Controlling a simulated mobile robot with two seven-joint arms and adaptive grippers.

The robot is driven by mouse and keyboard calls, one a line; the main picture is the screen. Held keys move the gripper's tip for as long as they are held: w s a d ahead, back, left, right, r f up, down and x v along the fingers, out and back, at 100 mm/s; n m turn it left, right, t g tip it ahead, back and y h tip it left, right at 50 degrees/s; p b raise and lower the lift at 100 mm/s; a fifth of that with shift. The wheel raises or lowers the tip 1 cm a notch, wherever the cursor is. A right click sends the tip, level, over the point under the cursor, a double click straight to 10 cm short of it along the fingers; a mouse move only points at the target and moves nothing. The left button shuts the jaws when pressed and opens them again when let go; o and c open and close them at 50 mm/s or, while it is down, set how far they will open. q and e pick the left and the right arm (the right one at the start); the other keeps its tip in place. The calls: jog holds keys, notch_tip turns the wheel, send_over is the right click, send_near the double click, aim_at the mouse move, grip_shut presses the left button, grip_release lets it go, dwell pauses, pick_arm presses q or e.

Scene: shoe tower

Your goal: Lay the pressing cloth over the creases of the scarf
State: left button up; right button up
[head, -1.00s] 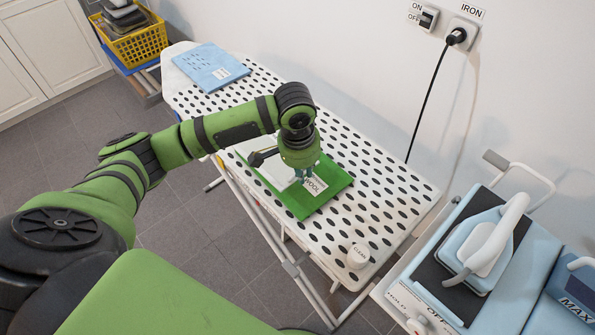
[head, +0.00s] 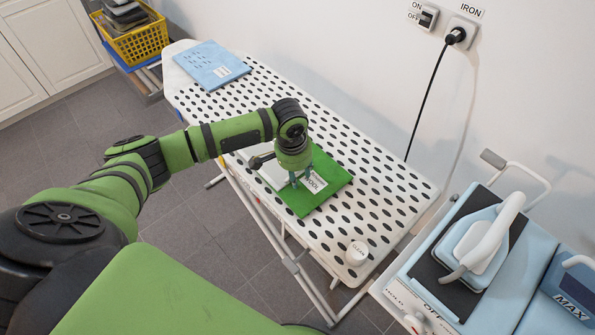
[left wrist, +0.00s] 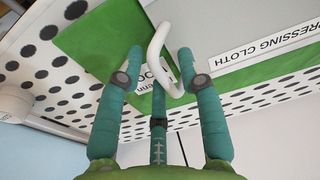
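The green wool scarf (head: 330,177) lies on the ironing board and also shows in the left wrist view (left wrist: 85,40). The pale pressing cloth (head: 268,172) is at the scarf's left side, partly behind my gripper. In the left wrist view the cloth (left wrist: 225,25), with its name label, overlaps part of the green. A white loop handle (left wrist: 155,60) stands out near the cloth's edge. My left gripper (head: 298,182) is low over the scarf. Its teal fingers (left wrist: 160,60) are apart on either side of the loop, with gaps visible. The scarf's creases cannot be made out. My right gripper is not in view.
The dotted ironing board (head: 385,190) is largely clear on the right. A white cylinder (head: 357,253) stands near its front corner. A light blue folded item (head: 211,66) lies at the far end. The iron (head: 485,240) rests on a stand at the right.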

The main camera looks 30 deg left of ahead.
pick_arm(q)
jog(key=shift+r, duration=0.1)
notch_tip(320, 180, up, 12)
jog(key=s, duration=0.1)
jog(key=shift+s+a+b, duration=0.2)
jog(key=shift+s+b, duration=0.05)
jog(key=shift+b, duration=0.05)
